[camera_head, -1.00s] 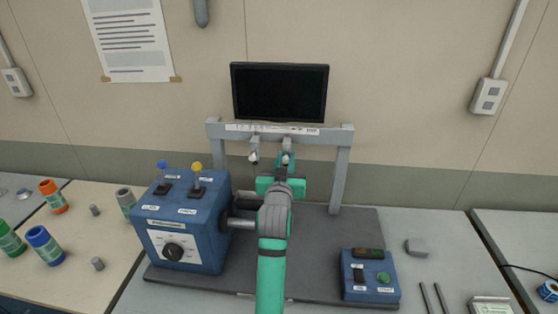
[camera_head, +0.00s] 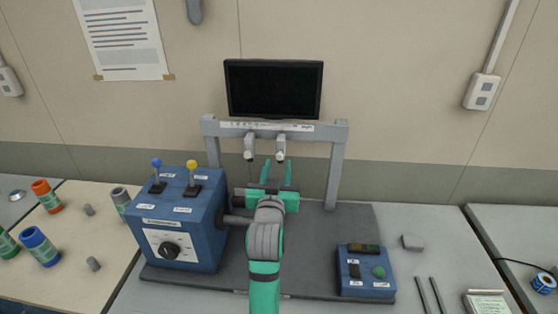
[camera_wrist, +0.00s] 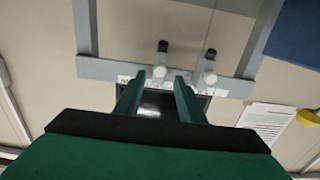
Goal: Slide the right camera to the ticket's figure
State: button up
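The right camera (camera_head: 281,147) is a small grey body with a pale lower end, hanging from the rail (camera_head: 305,132) below the monitor. The left camera (camera_head: 250,146) hangs beside it, a small gap apart. In the wrist view, which is turned over, the right camera (camera_wrist: 160,62) is left of the left camera (camera_wrist: 209,72). My gripper (camera_head: 277,168) is open and empty, its green fingers pointing at the rail, below and short of the right camera. A ticket-like card (camera_head: 487,303) lies at the bottom right; its text is too small to read.
A blue lever box (camera_head: 180,220) with a roller shaft stands left of my arm. A blue button box (camera_head: 365,271) is at the right. The dark monitor (camera_head: 273,89) is above the rail. The grey base plate is bare between the boxes, apart from my arm.

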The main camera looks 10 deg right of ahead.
jog(key=shift+v, duration=2.3)
jog(key=shift+a, duration=0.1)
jog(key=s+a+f+n+y, duration=0.1)
jog(key=s+f, duration=0.6)
jog(key=f, duration=0.1)
jog(key=s+a+f+n+y, duration=0.1)
jog(key=s+f, duration=0.5)
jog(key=f, duration=0.2)
jog(key=s+a+f+n+g, duration=0.1)
jog(key=s+a+f, duration=0.1)
jog(key=s+f, duration=0.5)
jog(key=shift+s+f+y, duration=0.3)
jog(key=shift+f+y, duration=0.1)
jog(key=shift+f, duration=0.3)
jog(key=s+a+f, duration=0.1)
jog(key=s, duration=1.3)
jog(key=s+a+f+g+y, duration=0.1)
jog(key=s+a, duration=0.1)
jog(key=s, duration=1.2)
jog(key=shift+s+a+f, duration=0.15)
jog(key=shift+a+f, duration=0.1)
jog(key=shift+a, duration=0.05)
jog(key=shift+s, duration=0.15)
jog(key=shift+c, duration=0.6)
